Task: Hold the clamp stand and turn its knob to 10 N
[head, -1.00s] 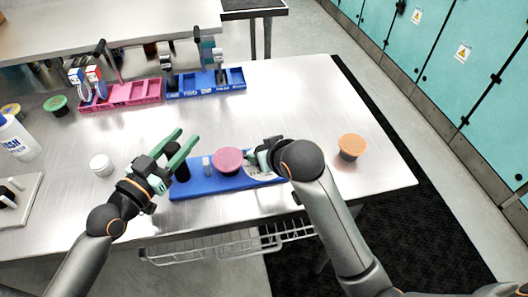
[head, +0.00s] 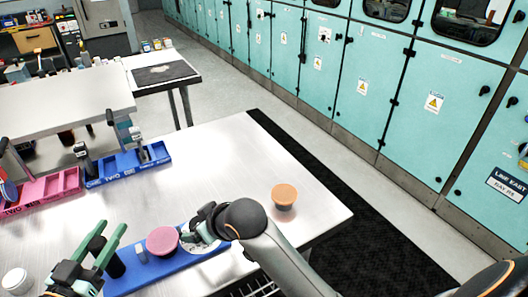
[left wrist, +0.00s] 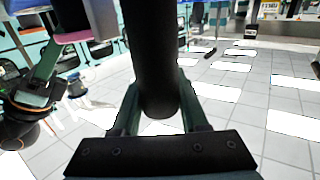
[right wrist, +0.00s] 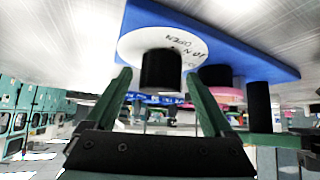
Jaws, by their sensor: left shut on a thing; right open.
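The clamp stand has a long blue base (head: 150,274) near the table's front edge. It carries a black post (head: 113,264), a pink round pad (head: 162,240) and a white dial plate (head: 205,245). My left gripper (head: 112,230) is shut on the black post, which fills the space between its fingers in the left wrist view (left wrist: 158,70). My right gripper (right wrist: 163,88) is open at the dial end. In the right wrist view the black knob (right wrist: 160,70) stands between and just beyond its fingertips. The dial (right wrist: 140,42) reads "10 N" and "OPEN"; the pointer is unclear.
An orange round-topped object (head: 284,196) stands right of the stand. A white round jar (head: 15,281) is at the left. Blue (head: 128,165) and pink (head: 45,190) trays lie farther back. The table between is clear.

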